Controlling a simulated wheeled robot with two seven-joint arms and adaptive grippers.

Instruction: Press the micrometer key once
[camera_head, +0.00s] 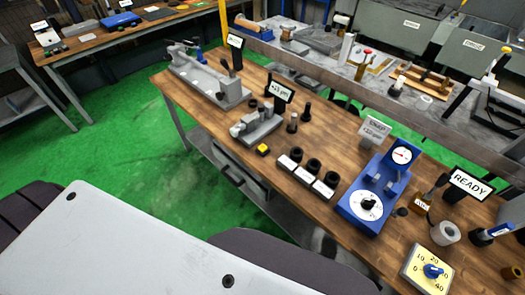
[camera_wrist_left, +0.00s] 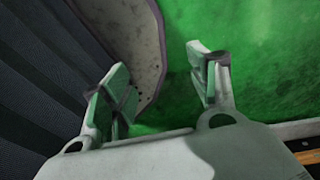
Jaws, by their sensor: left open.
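A small key with a yellow top and black base (camera_head: 263,149) sits on the wooden bench in the head view. It stands just in front of a grey gauge fixture (camera_head: 256,126), which I take to be the micrometer. A black display with white digits (camera_head: 284,91) rises behind that fixture. My left gripper (camera_wrist_left: 161,78) shows only in the left wrist view. Its two fingers are wide apart with nothing between them, over green floor and away from the key. My right gripper is in neither view.
Three black rings on white labelled blocks (camera_head: 307,174) stand right of the key. A blue dial instrument (camera_head: 374,192) and a yellow dial plate (camera_head: 428,270) are further right. A grey bench machine (camera_head: 208,78) stands at the left end. Green floor (camera_head: 120,140) lies open left of the bench.

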